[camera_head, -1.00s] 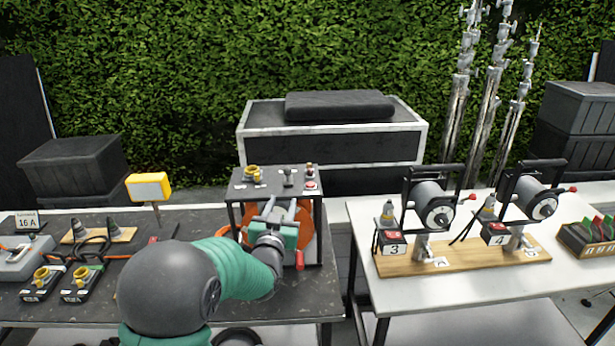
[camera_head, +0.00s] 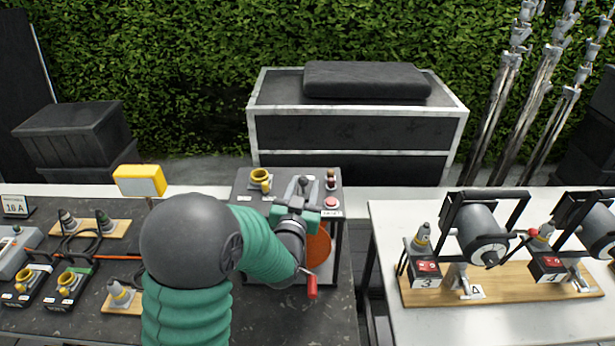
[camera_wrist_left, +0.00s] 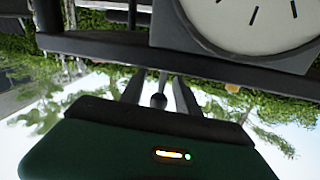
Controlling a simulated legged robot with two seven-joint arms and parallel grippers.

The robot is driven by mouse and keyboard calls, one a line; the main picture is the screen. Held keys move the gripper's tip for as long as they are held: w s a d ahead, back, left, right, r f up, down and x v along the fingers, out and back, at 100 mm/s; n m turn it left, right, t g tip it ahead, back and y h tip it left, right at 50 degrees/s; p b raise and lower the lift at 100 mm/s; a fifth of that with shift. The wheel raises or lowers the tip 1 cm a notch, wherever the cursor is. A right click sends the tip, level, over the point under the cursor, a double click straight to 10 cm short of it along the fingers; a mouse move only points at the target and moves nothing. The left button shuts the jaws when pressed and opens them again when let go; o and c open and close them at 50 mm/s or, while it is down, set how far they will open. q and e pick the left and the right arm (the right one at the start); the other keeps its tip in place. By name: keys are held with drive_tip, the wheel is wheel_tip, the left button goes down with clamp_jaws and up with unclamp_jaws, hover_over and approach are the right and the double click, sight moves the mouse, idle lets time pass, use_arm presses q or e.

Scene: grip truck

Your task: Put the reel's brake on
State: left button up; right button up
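The reel (camera_head: 318,245) is an orange drum in a dark frame on the left table, largely hidden behind my left arm. On the frame's grey top panel (camera_head: 279,181) stands a short lever with a dark ball knob (camera_head: 304,182); I cannot read which setting it is at. My left gripper (camera_head: 299,197) is at the panel's front edge, by the lever. In the left wrist view, the knob (camera_wrist_left: 158,101) shows between the two dark fingers (camera_wrist_left: 158,95), with gaps on both sides. The gripper looks open. My right gripper is in neither view.
The panel also holds a yellow socket (camera_head: 260,180) and a red button (camera_head: 331,202). A red crank handle (camera_head: 312,287) juts out in front of the reel. The right table (camera_head: 480,325) bears numbered winch units.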

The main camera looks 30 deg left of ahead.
use_arm(q)
drive_tip(key=shift+a+f, duration=0.1)
drive_tip(key=shift+a, duration=0.35)
drive_tip(key=shift+s+a, duration=0.1)
drive_tip(key=shift+s, duration=0.05)
drive_tip(key=shift+s+d+r, duration=0.15)
drive_tip(key=shift+d+r, duration=0.1)
drive_tip(key=shift+c, duration=0.8)
drive_tip(key=shift+d+r, duration=0.2)
drive_tip(key=shift+d, duration=0.45)
drive_tip(key=c, duration=0.5)
drive_tip(key=shift+d, duration=0.1)
clamp_jaws()
drive_tip(key=shift+s+a, duration=0.1)
drive_tip(key=shift+a, duration=0.3)
drive_tip(key=shift+d, duration=0.1)
